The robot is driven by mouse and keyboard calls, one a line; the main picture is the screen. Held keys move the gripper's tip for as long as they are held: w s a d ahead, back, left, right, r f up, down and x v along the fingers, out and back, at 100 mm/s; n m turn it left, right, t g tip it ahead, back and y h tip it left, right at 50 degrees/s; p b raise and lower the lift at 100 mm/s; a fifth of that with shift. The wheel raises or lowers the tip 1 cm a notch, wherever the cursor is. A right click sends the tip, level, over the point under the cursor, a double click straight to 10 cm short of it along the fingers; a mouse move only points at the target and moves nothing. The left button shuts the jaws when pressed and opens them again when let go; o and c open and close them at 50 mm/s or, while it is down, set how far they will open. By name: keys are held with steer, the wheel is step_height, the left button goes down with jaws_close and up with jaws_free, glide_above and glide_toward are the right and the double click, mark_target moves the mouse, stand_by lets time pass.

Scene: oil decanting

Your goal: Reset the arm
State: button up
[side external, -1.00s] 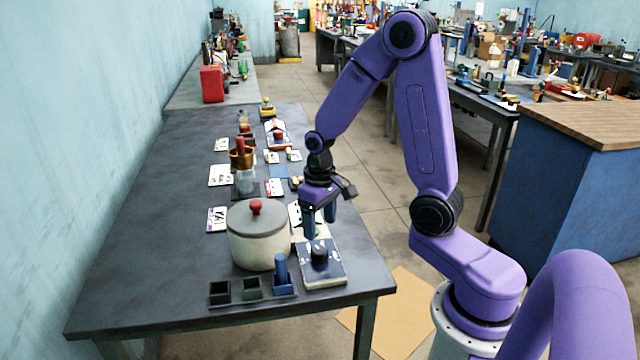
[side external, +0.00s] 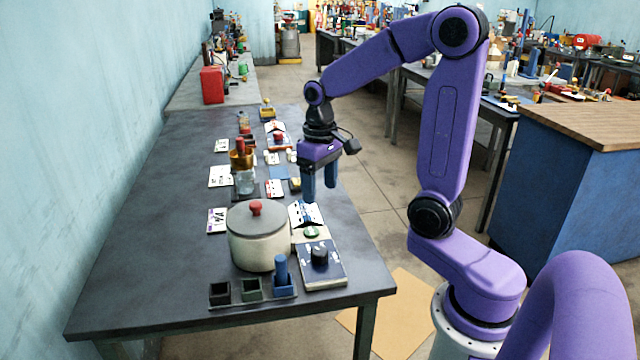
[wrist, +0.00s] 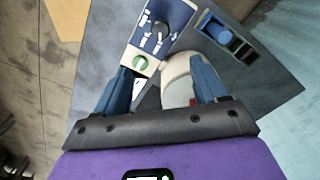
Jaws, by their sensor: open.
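My gripper (side external: 320,182) is purple with blue fingers and hangs above the right edge of the dark table (side external: 140,270). Its fingers point down, spread apart, with nothing between them. A dark panel with a black knob (side external: 320,254) lies right of the pot. It also shows in the wrist view (wrist: 160,28), beside a green button (wrist: 140,63).
A tray of small dark cups (side external: 250,290), one holding a blue peg (side external: 281,268), sits at the table's front. Open floor lies right of the table.

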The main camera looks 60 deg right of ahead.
steer(key=s+a+n, duration=0.6)
steer(key=s, duration=0.4)
steer(key=s+a+f+n, duration=0.1)
steer(key=s+a+n, duration=0.5)
steer(key=s, duration=0.4)
steer(key=shift+s+f+n, duration=0.3)
steer(key=shift+s+n, duration=0.05)
steer(key=shift+n, duration=0.35)
stand_by(0.5)
